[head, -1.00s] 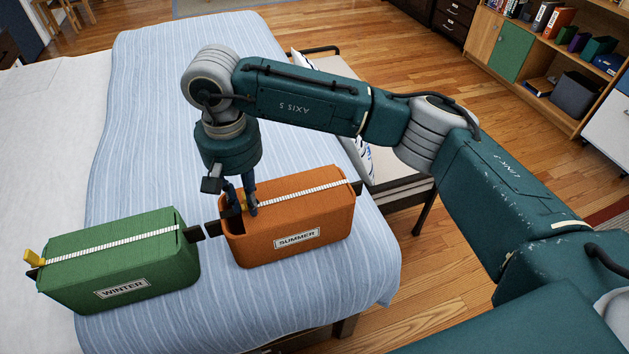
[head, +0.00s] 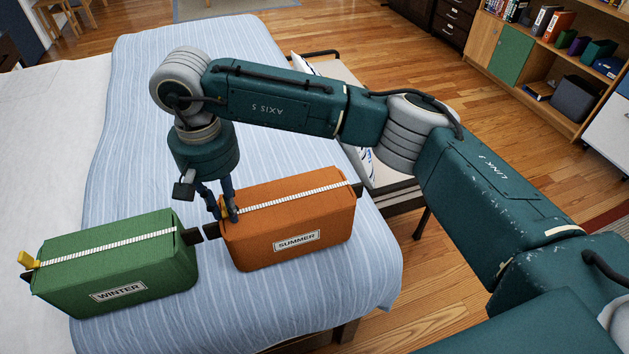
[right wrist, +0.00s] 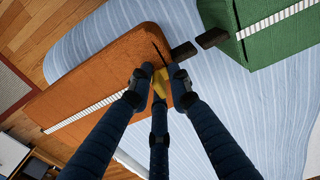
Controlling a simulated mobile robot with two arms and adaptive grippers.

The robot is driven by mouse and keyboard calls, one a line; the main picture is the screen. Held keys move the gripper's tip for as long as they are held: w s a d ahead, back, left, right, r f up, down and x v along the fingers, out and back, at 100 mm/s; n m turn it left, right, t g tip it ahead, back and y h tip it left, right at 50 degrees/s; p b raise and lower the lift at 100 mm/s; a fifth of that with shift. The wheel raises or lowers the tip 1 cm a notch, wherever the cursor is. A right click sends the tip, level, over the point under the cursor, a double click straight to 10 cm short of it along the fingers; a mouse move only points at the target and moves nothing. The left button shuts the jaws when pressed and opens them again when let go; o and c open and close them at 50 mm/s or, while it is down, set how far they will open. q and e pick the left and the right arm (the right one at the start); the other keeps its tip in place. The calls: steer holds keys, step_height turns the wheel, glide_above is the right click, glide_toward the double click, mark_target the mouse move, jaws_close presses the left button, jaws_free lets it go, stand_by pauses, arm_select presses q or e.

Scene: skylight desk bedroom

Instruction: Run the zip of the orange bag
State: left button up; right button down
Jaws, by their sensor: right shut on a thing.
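The orange bag (head: 290,217), labelled SUMMER, lies on the bed with a white zip (head: 295,192) along its top. My right gripper (head: 226,214) is at the zip's left end. Its fingers are shut on the yellow zip pull (right wrist: 159,82), seen best in the right wrist view, with the fingers (right wrist: 157,88) around it. The fingers partly hide the pull and the bag's left end. The top looks closed along the white zip in the head view. My left gripper is not in view.
A green bag (head: 120,268) labelled WINTER lies just left, its yellow pull (head: 28,260) at its far left end. Dark end tabs of the two bags nearly meet between them. The striped blanket (head: 130,120) behind is clear.

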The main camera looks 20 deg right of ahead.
steer(key=shift+s+a+f, duration=0.1)
steer(key=shift+s+f, duration=0.1)
steer(key=shift+f, duration=0.1)
steer(key=shift+a+b, duration=0.3)
steer(key=shift+a, duration=0.55)
steer(key=c, duration=1.7)
jaws_free()
steer(key=shift+r, duration=0.1)
steer(key=shift+w+r+p, duration=0.25)
steer(key=shift+r+p, duration=0.3)
steer(key=shift+r, duration=0.5)
steer(key=shift+r+p, duration=0.9)
steer(key=shift+r, duration=1.2)
